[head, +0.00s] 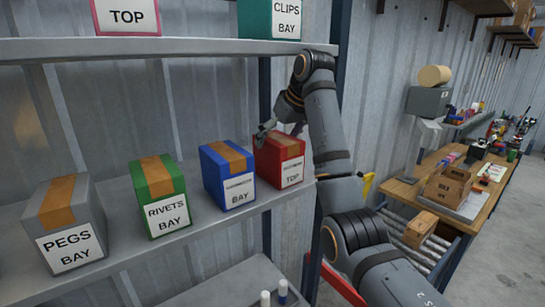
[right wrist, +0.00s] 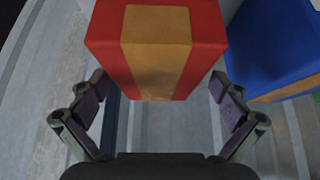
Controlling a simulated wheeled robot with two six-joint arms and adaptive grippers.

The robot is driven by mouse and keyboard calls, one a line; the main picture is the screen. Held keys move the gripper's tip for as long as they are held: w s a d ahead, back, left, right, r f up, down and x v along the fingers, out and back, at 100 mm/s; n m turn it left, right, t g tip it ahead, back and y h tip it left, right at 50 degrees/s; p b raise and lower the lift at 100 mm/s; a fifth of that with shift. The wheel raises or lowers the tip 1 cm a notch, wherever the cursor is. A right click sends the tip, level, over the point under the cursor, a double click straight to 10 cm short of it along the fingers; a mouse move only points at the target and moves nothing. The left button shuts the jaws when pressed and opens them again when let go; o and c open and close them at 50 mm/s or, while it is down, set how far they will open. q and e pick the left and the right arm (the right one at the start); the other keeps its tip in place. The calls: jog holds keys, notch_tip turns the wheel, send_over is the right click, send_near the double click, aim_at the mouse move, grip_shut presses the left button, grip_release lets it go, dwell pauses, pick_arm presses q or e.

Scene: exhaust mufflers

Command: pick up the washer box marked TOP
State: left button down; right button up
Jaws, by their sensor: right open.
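A red box (head: 282,160) with a tan tape strip and a white label stands on the middle shelf, at the right end of a row. Its label's lower word reads TOP; the upper word is too small to read. My right gripper (head: 277,129) is just above and behind its top, with the arm coming in from the right. In the right wrist view the red box (right wrist: 158,50) lies ahead, between the spread fingers, with gaps on both sides. The gripper is open and empty. My left gripper is not in view.
A blue box (head: 229,176) stands close left of the red one; it also shows in the right wrist view (right wrist: 275,45). Further left are a green RIVETS BAY box (head: 160,195) and a grey PEGS BAY box (head: 65,225). The upper shelf (head: 180,47) hangs overhead. A workbench (head: 480,195) stands right.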

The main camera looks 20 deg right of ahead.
jog(key=shift+w+a+f, duration=0.25)
jog(key=shift+w+f, duration=0.15)
jog(key=shift+w, duration=0.3)
jog(key=shift+s+d+r, duration=0.1)
jog(key=shift+s+d, duration=0.1)
jog(key=shift+c, duration=0.3)
jog(key=shift+s+d+r, duration=0.2)
jog(key=shift+s+d, duration=0.15)
jog(key=shift+s, duration=0.25)
jog(key=c, duration=0.5)
jog(key=shift+c, duration=1.1)
jog(key=shift+w+a, duration=0.2)
jog(key=shift+a, duration=0.05)
jog(key=c, duration=0.5)
jog(key=shift+f, duration=0.1)
jog(key=c, duration=0.5)
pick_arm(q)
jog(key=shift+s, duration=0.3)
